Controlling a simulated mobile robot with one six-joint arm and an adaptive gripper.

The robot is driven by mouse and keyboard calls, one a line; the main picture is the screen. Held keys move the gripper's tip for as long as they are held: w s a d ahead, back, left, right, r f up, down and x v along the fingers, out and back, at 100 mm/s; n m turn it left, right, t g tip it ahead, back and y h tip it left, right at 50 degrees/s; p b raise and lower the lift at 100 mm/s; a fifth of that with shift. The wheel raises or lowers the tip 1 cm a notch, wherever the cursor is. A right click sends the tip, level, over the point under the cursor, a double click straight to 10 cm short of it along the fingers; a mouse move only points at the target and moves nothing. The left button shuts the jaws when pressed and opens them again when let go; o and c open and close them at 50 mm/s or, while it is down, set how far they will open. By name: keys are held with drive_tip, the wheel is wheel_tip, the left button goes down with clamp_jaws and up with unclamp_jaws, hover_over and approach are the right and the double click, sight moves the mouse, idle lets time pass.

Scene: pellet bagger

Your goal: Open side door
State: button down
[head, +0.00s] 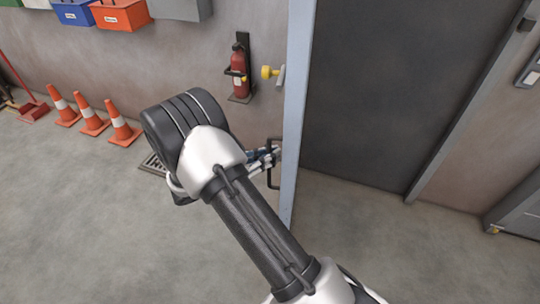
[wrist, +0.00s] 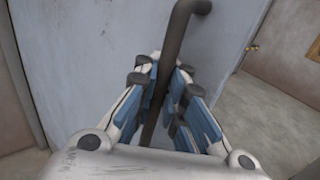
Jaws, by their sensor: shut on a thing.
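The side door (head: 297,100) is a pale blue-grey leaf seen nearly edge-on in the head view, standing out from the wall beside a dark doorway (head: 375,90). Its face (wrist: 85,60) fills the left and middle of the wrist view. A dark bar handle (head: 271,176) stands out from the leaf's left face. My gripper (head: 265,157) is at this handle. In the wrist view, the handle (wrist: 180,32) runs down between the blue-padded fingers of my gripper (wrist: 162,78), which is shut on it. The handle's lower end is hidden by my gripper.
A red fire extinguisher (head: 239,75) and a yellow knob (head: 267,72) are on the wall left of the door. Several orange cones (head: 93,118) stand along the wall, near a floor grate (head: 153,163). A grey cabinet (head: 517,215) is at right. The floor at lower left is clear.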

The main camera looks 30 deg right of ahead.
drive_tip(key=shift+a+f, duration=0.2)
drive_tip(key=shift+s, duration=0.1)
drive_tip(key=c, duration=1.9)
unclamp_jaws()
drive_tip(key=shift+a+r, duration=0.1)
drive_tip(key=shift+o, duration=1.2)
drive_tip(key=shift+r, duration=0.1)
drive_tip(key=w+a, duration=0.1)
drive_tip(key=a, duration=1.1)
